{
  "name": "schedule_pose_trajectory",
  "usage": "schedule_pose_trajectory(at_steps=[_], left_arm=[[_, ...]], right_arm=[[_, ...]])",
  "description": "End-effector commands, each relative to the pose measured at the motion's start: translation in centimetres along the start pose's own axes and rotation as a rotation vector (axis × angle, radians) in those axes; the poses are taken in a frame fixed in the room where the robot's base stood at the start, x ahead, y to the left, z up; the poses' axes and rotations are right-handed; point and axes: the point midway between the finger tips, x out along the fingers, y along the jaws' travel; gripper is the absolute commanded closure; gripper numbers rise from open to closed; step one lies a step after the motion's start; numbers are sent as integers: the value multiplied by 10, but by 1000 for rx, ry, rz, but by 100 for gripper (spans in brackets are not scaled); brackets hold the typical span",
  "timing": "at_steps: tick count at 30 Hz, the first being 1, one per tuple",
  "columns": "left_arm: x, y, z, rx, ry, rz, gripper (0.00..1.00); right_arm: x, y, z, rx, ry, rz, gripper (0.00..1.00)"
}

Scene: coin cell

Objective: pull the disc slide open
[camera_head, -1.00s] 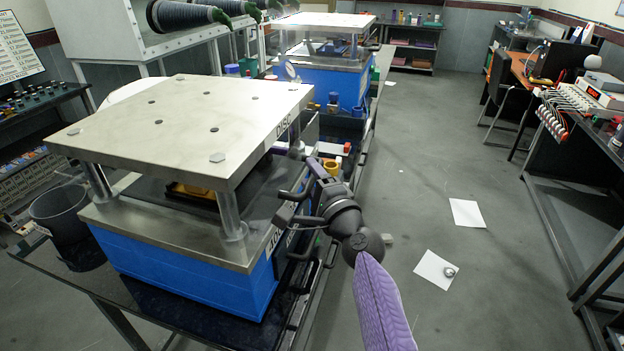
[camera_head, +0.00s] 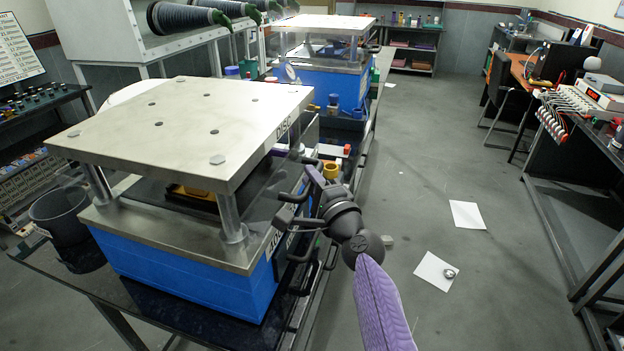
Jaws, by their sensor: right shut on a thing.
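The disc press (camera_head: 190,125) stands at the left, with a pale top plate marked "DISC", metal posts and a blue base (camera_head: 195,285). A dark slide surface (camera_head: 150,198) shows under the top plate, with a yellow part (camera_head: 190,191) on it. My right gripper (camera_head: 287,207) is at the right side of the press, shut on a black handle there. The fingers and the handle overlap, so the exact grip is hard to see. My left gripper is not in view.
A second blue press (camera_head: 322,85) stands farther back on the dark bench. A bin (camera_head: 68,225) is at the left. White sheets (camera_head: 467,214) lie on the grey floor. The floor to the right of the bench is mostly clear.

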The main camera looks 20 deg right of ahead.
Motion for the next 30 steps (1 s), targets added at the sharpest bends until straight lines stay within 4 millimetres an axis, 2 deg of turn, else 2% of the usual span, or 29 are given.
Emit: schedule_pose_trajectory(at_steps=[17,30], left_arm=[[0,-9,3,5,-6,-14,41],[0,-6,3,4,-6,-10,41]], right_arm=[[0,2,0,0,0,4,100],[-1,2,0,0,0,5,100]])
